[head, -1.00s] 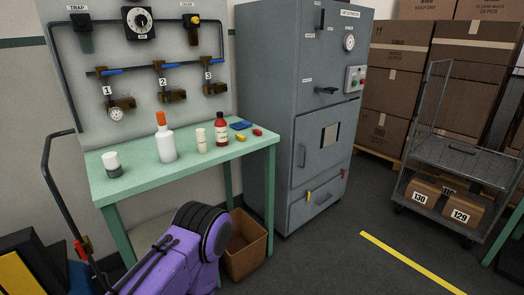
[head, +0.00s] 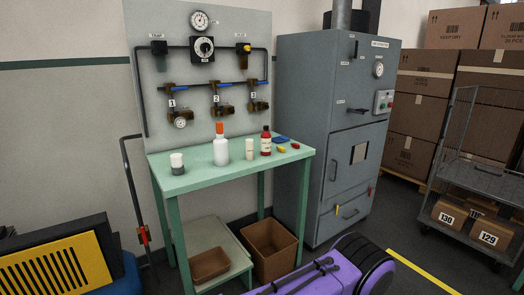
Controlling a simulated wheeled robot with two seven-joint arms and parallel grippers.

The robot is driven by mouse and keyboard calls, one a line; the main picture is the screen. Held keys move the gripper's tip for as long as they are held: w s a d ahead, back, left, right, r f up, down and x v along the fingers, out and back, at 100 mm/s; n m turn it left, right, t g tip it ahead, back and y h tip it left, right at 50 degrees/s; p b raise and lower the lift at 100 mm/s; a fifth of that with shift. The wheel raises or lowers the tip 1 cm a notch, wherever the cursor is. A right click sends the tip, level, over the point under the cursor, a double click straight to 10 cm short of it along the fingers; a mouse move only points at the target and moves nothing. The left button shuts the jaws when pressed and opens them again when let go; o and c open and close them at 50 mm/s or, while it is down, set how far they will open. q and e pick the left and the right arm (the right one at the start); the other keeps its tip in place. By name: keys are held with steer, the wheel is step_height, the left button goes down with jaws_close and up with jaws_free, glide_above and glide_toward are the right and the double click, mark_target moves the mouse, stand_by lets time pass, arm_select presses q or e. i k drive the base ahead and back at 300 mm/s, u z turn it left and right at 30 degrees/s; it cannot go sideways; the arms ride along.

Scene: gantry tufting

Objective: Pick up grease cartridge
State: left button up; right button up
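On the green table (head: 180,182) stand several small items. A slim pale cylinder (head: 249,150) stands upright between a white bottle with an orange cap (head: 221,151) and a red bottle with a dark cap (head: 266,143). It may be the grease cartridge, but I cannot read any label on it. A short white-and-grey jar (head: 177,164) stands at the table's left end. Nothing is touching these items. Neither of my grippers is in view.
A valve panel (head: 240,70) rises behind the table, and a grey cabinet (head: 302,110) stands to its right. Brown bins (head: 268,250) sit beneath. A yellow slatted object (head: 50,270) is at lower left. A wire cart (head: 470,175) with boxes stands at right.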

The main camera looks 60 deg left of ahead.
mark_target(250, 142)
steer(key=i, duration=1.6)
steer(key=u, duration=0.7)
steer(key=i, duration=0.85)
steer(key=u, duration=0.75)
